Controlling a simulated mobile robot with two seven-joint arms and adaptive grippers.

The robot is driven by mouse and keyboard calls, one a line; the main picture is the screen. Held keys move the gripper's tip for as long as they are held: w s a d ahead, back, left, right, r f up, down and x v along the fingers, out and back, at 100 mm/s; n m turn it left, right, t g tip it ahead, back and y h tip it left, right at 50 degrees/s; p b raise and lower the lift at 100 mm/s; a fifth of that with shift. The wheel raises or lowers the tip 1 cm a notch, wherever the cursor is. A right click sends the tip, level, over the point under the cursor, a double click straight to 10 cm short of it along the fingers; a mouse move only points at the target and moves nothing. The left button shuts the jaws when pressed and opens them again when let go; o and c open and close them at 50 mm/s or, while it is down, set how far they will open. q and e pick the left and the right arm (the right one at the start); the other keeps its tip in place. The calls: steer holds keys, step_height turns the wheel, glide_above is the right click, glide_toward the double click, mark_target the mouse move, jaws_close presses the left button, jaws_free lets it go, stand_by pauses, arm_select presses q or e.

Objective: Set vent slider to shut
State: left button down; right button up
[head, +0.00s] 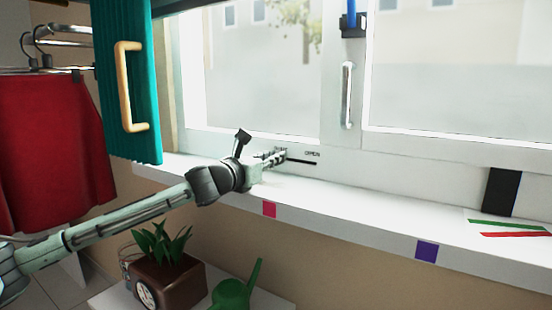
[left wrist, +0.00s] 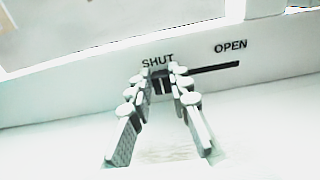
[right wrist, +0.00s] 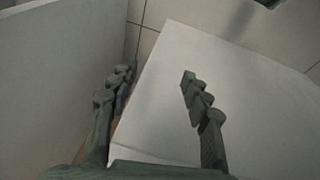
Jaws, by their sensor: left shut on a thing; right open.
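The vent slider's dark knob (left wrist: 161,86) shows in the left wrist view, at the left end of its slot, under the word SHUT. The slot (left wrist: 215,70) runs right towards the word OPEN, and it also shows in the head view (head: 304,162) below the window frame. My left gripper (left wrist: 160,72) has its fingertips on either side of the knob and is shut on it. In the head view the left gripper (head: 280,155) reaches over the sill and hides the knob. My right gripper (right wrist: 155,74) is open and empty.
The white sill (head: 345,200) runs below the slot, with green and red strips (head: 510,229) at its right. A teal shutter (head: 130,80) hangs at the left. A potted plant (head: 165,275) and green watering can (head: 235,290) stand below the sill.

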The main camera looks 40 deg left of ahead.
arm_select(q)
steer(key=c, duration=1.4)
jaws_free()
steer(key=shift+a, duration=0.35)
steer(key=shift+d, duration=0.1)
steer(key=shift+s, duration=0.1)
steer(key=shift+s+f, duration=0.15)
steer(key=shift+s, duration=0.65)
steer(key=shift+s+d, duration=0.15)
steer(key=shift+s, duration=0.8)
steer(key=shift+s+d+r, duration=0.1)
steer(key=shift+s, duration=2)
steer(key=shift+s+d+r, duration=0.1)
steer(key=shift+s, duration=2)
